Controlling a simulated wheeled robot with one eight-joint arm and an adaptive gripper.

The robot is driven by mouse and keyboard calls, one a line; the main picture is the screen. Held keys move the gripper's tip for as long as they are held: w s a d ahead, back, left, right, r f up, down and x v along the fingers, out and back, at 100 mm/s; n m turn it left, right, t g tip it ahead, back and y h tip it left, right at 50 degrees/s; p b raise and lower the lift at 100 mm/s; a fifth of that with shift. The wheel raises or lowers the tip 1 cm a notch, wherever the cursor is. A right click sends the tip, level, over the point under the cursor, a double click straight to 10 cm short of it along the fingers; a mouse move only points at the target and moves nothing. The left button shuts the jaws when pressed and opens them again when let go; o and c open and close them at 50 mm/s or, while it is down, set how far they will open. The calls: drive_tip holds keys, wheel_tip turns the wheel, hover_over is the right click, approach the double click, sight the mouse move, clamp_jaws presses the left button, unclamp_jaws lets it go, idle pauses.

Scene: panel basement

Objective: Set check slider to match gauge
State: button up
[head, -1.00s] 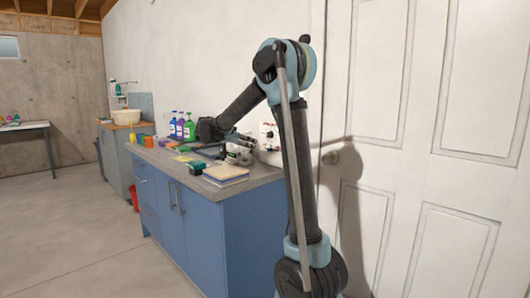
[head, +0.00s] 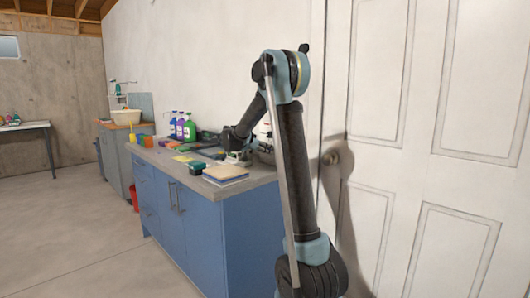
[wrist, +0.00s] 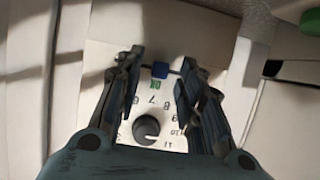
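In the wrist view, a white panel (wrist: 112,62) carries a small blue slider (wrist: 160,70) on a thin dark track. My gripper (wrist: 161,62) is open, with one finger on each side of the slider. I cannot tell whether either finger touches it. Small green lettering (wrist: 154,85) is printed just below the slider. No gauge reading can be made out. In the head view, my arm hides most of the panel.
The blue counter (head: 235,225) holds a book-like stack (head: 225,173), a teal and black tool (head: 210,172) and several spray bottles (head: 189,130). A white door (head: 430,130) is at the right. The floor (head: 80,230) in front of the counter is clear.

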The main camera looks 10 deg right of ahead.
clamp_jaws()
drive_tip(key=shift+w+a, duration=0.75)
drive_tip(key=shift+w, duration=0.25)
drive_tip(key=shift+w+a, duration=0.75)
drive_tip(key=shift+w, duration=0.25)
drive_tip(key=shift+r, duration=0.1)
unclamp_jaws()
